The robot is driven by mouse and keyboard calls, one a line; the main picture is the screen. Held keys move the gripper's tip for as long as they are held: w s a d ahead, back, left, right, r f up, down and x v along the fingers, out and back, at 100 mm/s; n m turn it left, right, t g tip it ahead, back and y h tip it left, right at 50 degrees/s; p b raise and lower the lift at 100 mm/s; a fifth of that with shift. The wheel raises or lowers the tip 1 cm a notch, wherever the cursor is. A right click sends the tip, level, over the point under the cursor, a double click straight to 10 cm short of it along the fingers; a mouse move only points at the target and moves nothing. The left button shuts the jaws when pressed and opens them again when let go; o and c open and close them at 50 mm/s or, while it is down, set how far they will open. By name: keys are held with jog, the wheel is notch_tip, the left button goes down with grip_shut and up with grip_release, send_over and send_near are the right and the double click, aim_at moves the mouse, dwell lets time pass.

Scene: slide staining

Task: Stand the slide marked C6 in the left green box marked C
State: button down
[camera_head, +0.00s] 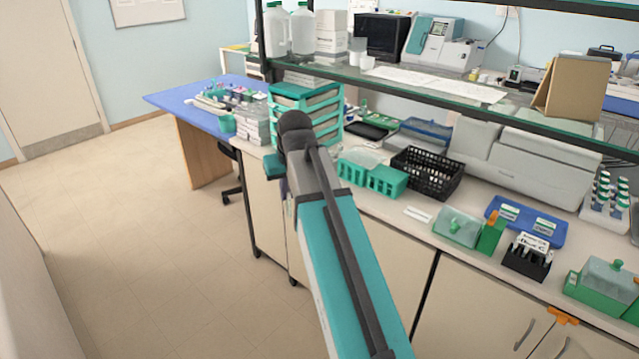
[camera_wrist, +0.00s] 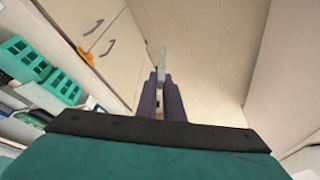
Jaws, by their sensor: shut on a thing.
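My gripper (camera_wrist: 160,95) is shut on a thin, pale greenish slide (camera_wrist: 163,58), which sticks out beyond the fingertips over the floor. Its mark is not readable. In the head view my arm hides most of the gripper and the slide. A green box (camera_head: 456,238) with a clear lid stands on the counter, right of the middle. A second green box (camera_head: 596,302) with a clear lid stands at the far right. No letter is readable on either. My gripper is well left of both boxes, off the counter's front side.
A black rack (camera_head: 526,262) holding slides and a blue tray (camera_head: 553,236) lie between the green boxes. Green slotted holders (camera_head: 385,181) and a black basket (camera_head: 428,174) are further left. An orange clip (camera_head: 562,316) sits at the counter edge. The floor at left is clear.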

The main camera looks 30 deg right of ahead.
jog(key=shift+n, duration=0.6)
jog(key=a, duration=0.5)
jog(key=shift+s+a+f, duration=0.1)
jog(key=shift+a+f, duration=0.05)
jog(key=shift+f, duration=0.25)
jog(key=shift+a, duration=0.15)
